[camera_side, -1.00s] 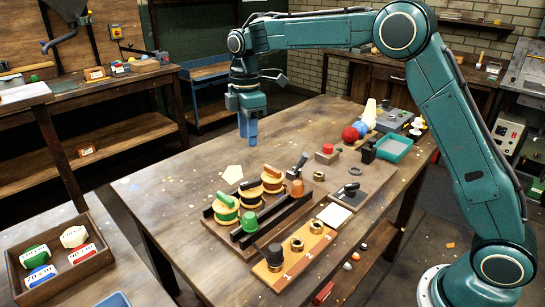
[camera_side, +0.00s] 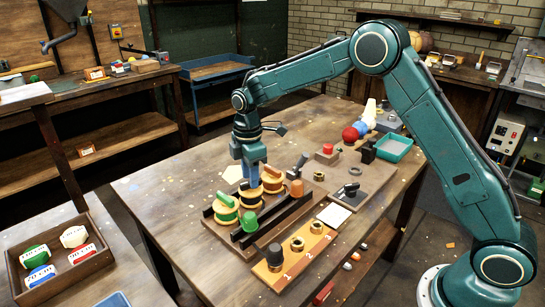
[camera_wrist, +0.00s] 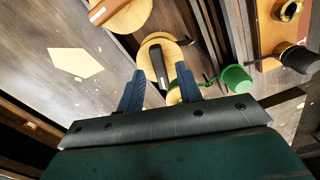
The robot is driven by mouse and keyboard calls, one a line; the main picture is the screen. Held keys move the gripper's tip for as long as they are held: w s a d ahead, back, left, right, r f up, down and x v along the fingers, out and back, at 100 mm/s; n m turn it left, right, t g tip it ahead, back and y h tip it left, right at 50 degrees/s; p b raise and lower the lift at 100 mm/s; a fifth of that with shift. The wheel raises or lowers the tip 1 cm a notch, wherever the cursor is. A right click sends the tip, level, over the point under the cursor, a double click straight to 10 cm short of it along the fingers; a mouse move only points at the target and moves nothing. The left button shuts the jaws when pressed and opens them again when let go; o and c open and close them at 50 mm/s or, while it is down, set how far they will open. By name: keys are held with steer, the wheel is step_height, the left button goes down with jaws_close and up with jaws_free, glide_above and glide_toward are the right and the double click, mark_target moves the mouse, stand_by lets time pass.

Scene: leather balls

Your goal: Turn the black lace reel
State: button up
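Three wooden reels stand in a row on a dark board. The middle reel (camera_side: 249,197), which I take for the black lace reel, has a dark bar handle; its lace is largely hidden. In the wrist view its handle (camera_wrist: 159,66) lies between and ahead of my fingertips. My gripper (camera_side: 252,183) points down just over this reel in the side view. It is open and empty in the wrist view (camera_wrist: 160,82); touch with the handle cannot be told. The left reel (camera_side: 226,209) has green lace. The right reel (camera_side: 272,182) has orange-brown lace.
A green knob (camera_side: 250,222) and an orange knob (camera_side: 296,189) stand beside the reels. A numbered wooden strip (camera_side: 320,240) with brass nuts and a black knob (camera_side: 275,254) lies in front. A pale pentagon (camera_side: 232,173) lies behind. The table's back left is clear.

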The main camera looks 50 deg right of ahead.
steer(key=shift+f, duration=0.65)
steer(key=shift+c, duration=0.2)
jaws_close()
steer(key=shift+m, duration=0.3)
steer(key=m, duration=1.1)
steer(key=shift+r+m, duration=0.1)
steer(key=shift+m, duration=0.2)
